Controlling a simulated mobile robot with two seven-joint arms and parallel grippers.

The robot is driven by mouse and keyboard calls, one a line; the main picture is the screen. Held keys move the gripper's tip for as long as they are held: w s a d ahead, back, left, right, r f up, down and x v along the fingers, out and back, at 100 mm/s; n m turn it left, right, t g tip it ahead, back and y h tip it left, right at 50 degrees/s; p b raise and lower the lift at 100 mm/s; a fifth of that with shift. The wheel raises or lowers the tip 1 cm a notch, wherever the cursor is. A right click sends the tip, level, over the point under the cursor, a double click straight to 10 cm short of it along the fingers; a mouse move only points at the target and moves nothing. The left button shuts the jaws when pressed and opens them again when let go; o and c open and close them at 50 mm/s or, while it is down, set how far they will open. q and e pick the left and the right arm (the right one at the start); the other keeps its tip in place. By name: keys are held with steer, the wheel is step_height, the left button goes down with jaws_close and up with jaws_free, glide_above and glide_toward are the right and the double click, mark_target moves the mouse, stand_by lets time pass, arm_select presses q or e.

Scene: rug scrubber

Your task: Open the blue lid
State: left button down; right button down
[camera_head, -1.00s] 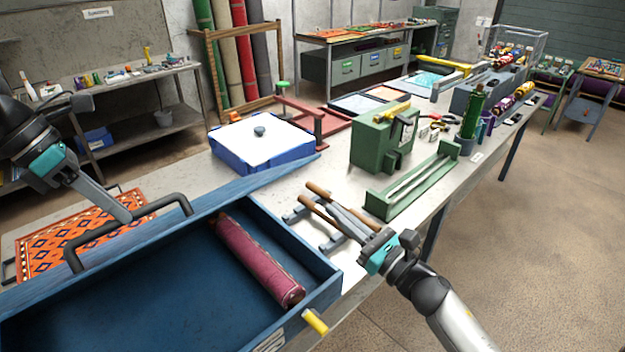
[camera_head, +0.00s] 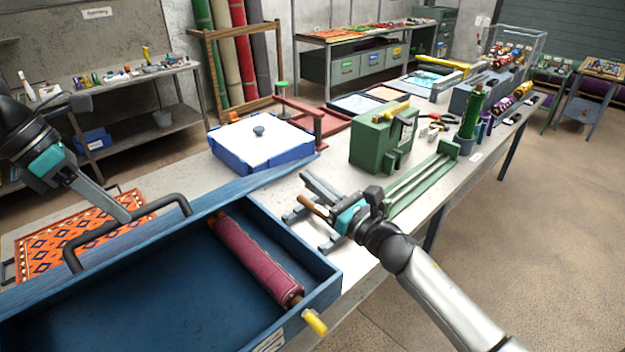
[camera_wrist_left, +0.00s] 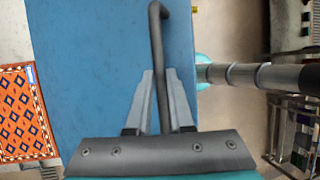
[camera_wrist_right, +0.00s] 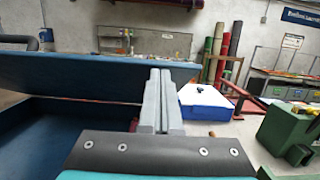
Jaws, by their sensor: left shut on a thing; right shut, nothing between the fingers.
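The blue lid (camera_head: 235,190) is raised from the blue box (camera_head: 330,292) and seen almost edge-on in the head view. My left gripper (camera_head: 122,212) is shut on this handle. The left wrist view shows the handle (camera_wrist_left: 158,30) between its fingers, with the broad lid face (camera_wrist_left: 95,60) behind. My right gripper (camera_head: 308,180) is shut and empty, over the bench right of the box. In the right wrist view its fingertips (camera_wrist_right: 160,75) overlap the lid's right end (camera_wrist_right: 110,80); contact is unclear.
A dark red roll (camera_head: 255,262) lies in the open box. A wooden-handled tool (camera_head: 312,206) lies under my right gripper. A white-topped blue box (camera_head: 262,145), a green machine (camera_head: 375,145) and a green tray (camera_head: 425,180) stand behind. A patterned rug (camera_head: 60,248) lies at left.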

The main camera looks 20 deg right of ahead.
mark_target(299, 163)
arm_select(q)
steer(key=shift+w+a+f, duration=0.3)
steer(key=shift+a+f, duration=0.05)
steer(key=shift+f, duration=0.1)
arm_select(e)
steer(key=r, duration=0.1)
steer(key=w+r, duration=0.1)
steer(key=w, duration=0.1)
steer(key=shift+a+r, duration=0.25)
steer(key=shift+r, duration=0.15)
arm_select(q)
steer(key=c, duration=1.2)
jaws_free()
steer(key=shift+w+f, duration=0.1)
steer(key=shift+o, duration=1)
steer(key=shift+w, duration=0.15)
steer(key=shift+o, duration=1)
steer(key=shift+d, duration=0.15)
arm_select(e)
steer(key=shift+w+a+f, duration=0.1)
steer(key=shift+w+f, duration=0.05)
steer(key=shift+f, duration=0.2)
steer(key=shift+w, duration=0.1)
